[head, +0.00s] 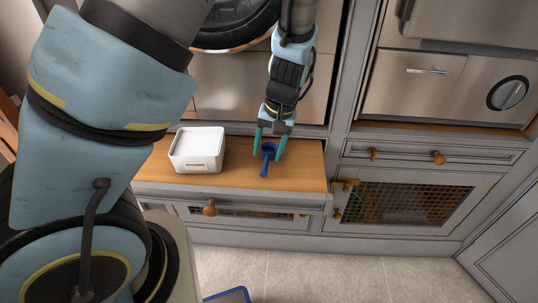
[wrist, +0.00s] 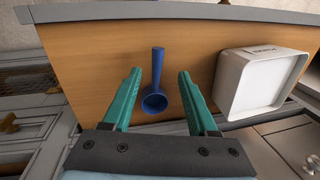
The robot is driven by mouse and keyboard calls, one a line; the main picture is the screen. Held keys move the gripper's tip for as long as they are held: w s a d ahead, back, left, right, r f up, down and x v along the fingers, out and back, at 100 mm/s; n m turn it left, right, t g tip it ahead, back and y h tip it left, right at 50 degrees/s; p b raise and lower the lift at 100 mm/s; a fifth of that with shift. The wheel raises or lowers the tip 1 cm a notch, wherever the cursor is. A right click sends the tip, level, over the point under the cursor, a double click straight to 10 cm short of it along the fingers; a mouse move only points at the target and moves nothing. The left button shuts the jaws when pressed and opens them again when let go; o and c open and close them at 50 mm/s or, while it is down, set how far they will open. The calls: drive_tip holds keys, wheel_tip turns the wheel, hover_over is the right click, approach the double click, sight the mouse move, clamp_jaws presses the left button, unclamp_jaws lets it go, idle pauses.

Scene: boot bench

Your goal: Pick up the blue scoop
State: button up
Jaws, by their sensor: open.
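The blue scoop (head: 267,154) lies on the wooden bench top (head: 239,181), with its round bowl toward the back and its handle toward the front edge. In the wrist view the scoop (wrist: 156,101) shows its bowl between my two teal fingers, nearer the left one, and its handle pointing up the picture. My gripper (head: 269,145) is open, with its fingers on either side of the scoop in the head view. It also shows in the wrist view (wrist: 160,74). Nothing is gripped. I cannot tell whether a finger touches the scoop or how high the fingertips are above the bench.
A white rectangular container (head: 197,150) stands left of the scoop in the head view, and on the right in the wrist view (wrist: 262,78). A drawer with a round knob (head: 210,208) is below the bench top. A mesh-front cabinet (head: 403,203) is at the right.

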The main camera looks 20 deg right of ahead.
sight(266, 166)
drive_tip(key=shift+w+a+f+p, duration=0.15)
drive_tip(key=shift+f+p, duration=0.15)
drive_tip(key=shift+f, duration=1.15)
drive_tip(key=shift+w+a+f+p, duration=0.15)
drive_tip(key=shift+f+p, duration=0.15)
drive_tip(key=shift+f, duration=1.1)
drive_tip(key=shift+d, duration=0.1)
clamp_jaws()
